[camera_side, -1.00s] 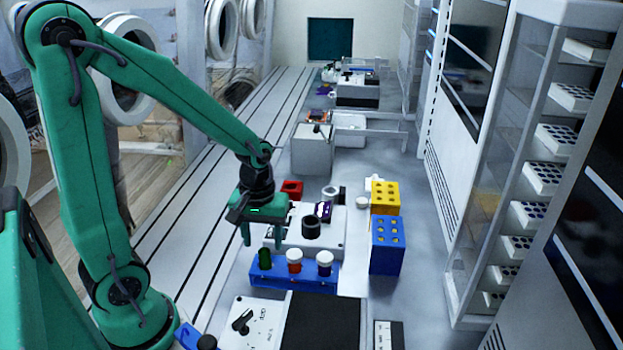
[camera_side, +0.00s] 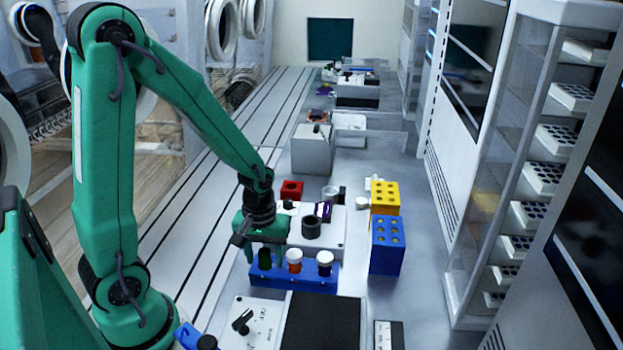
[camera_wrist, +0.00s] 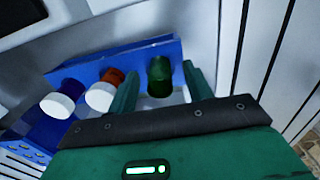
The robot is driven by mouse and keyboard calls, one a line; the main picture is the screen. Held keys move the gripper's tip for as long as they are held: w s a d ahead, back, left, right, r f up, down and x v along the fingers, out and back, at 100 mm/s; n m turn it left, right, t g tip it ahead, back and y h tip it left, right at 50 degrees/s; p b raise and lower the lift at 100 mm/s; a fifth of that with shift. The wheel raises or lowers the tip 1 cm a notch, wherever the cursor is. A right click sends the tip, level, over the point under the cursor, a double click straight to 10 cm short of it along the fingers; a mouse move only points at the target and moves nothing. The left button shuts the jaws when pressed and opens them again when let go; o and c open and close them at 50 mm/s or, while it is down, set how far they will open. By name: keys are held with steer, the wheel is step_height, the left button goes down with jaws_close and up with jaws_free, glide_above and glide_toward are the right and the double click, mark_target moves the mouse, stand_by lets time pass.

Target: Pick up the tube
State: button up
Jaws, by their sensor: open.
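A dark green tube (camera_side: 264,258) stands upright in the left slot of a blue rack (camera_side: 300,283). In the wrist view the green tube (camera_wrist: 160,74) shows between my fingers. An orange-red tube with a white cap (camera_side: 295,261) and a purple tube with a white cap (camera_side: 325,263) stand to its right in the rack. My gripper (camera_side: 267,255) is open and low over the rack's left end, its fingers on either side of the green tube. It also shows in the wrist view (camera_wrist: 158,84). I cannot tell whether a finger touches the tube.
A white device with a black round holder (camera_side: 311,228) stands behind the rack. A blue block (camera_side: 387,246) and a yellow block (camera_side: 385,197) with holes stand to the right. A dark plate (camera_side: 321,322) and a white device with a black knob (camera_side: 246,325) lie in front.

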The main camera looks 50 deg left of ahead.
stand_by(0.4)
steer(key=c, duration=1.1)
steer(key=shift+o, duration=0.2)
steer(key=shift+r, duration=0.15)
steer(key=shift+r, duration=0.75)
steer(key=s+d+r, duration=0.4)
steer(key=d+r, duration=0.5)
steer(key=d, duration=0.1)
steer(key=shift+s+d, duration=0.3)
steer(key=shift+d, duration=0.1)
steer(key=shift+r, duration=0.1)
